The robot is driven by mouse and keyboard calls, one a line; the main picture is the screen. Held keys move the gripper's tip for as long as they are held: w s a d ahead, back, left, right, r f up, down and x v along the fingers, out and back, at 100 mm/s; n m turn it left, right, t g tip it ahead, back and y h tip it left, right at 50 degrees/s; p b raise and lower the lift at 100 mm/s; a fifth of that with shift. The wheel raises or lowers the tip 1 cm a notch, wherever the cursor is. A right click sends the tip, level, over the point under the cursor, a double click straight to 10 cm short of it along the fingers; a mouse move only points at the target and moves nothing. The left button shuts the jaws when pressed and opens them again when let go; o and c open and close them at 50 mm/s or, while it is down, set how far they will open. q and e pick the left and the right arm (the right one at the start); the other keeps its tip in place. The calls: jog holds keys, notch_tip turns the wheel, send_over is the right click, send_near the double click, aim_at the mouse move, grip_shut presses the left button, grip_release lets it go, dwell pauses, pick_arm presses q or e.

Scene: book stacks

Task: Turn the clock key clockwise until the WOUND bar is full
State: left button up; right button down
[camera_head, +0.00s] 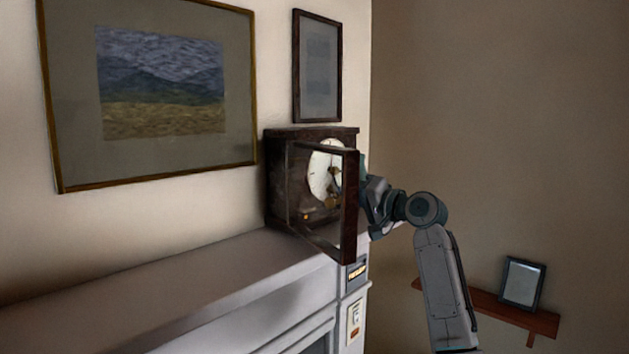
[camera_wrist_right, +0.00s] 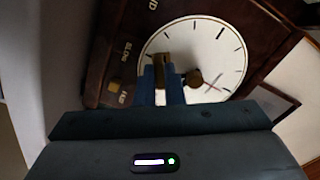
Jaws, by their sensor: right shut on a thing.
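A dark wooden clock (camera_head: 283,180) stands on the mantel with its glazed door (camera_head: 349,205) swung open. Its white face (camera_head: 320,175) shows past the door frame. My right gripper (camera_head: 345,178) reaches the face from the right, partly hidden by the door frame. In the right wrist view the face (camera_wrist_right: 215,45) fills the upper middle. The blue fingers of my right gripper (camera_wrist_right: 163,80) are shut on a brass key (camera_wrist_right: 162,60). A brass knob (camera_wrist_right: 193,78) sits just right of them. The WOUND bar cannot be made out. My left gripper is out of view.
The grey mantel (camera_head: 170,290) is clear left of the clock. A large landscape picture (camera_head: 160,85) and a smaller frame (camera_head: 318,67) hang above. A small shelf (camera_head: 490,303) with a photo frame (camera_head: 522,283) is on the right wall.

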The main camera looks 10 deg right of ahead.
jog(key=shift+r+m+p, duration=0.1)
jog(key=shift+m+p, duration=0.6)
jog(key=shift+p, duration=0.15)
jog(key=shift+m+p, duration=1.1)
jog(key=shift+p, duration=0.15)
jog(key=shift+m+p, duration=0.9)
jog(key=shift+p, duration=0.35)
jog(key=shift+m, duration=1.3)
jog(key=shift+f, duration=0.2)
